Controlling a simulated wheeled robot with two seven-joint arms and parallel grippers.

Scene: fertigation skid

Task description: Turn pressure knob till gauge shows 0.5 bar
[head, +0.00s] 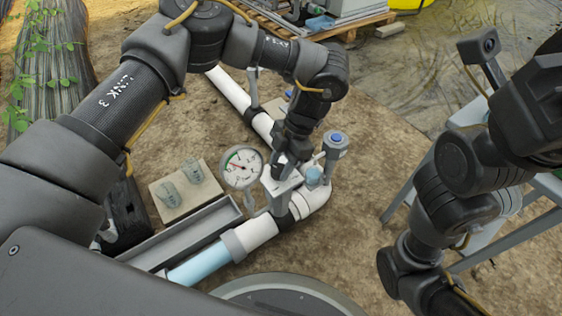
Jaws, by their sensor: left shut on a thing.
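The round pressure gauge (242,167) has a white face, a green arc and a red needle that points to the upper left. Its numbers are too small to read. It stands just left of a grey valve block (284,189) on the white pipe. My left gripper (283,170) comes down from above onto this block, right of the gauge. It is shut on the pressure knob, which the fingers and wrist mostly hide. My right arm is at the right, and its gripper is out of view below the bottom edge.
A grey fitting with a blue cap (336,141) and a light-blue cap (313,176) stand close right of my left gripper. A grey trough (190,236) and a beige slab with two grey-green objects (184,190) lie left. A grey-blue stand (402,197) is at right.

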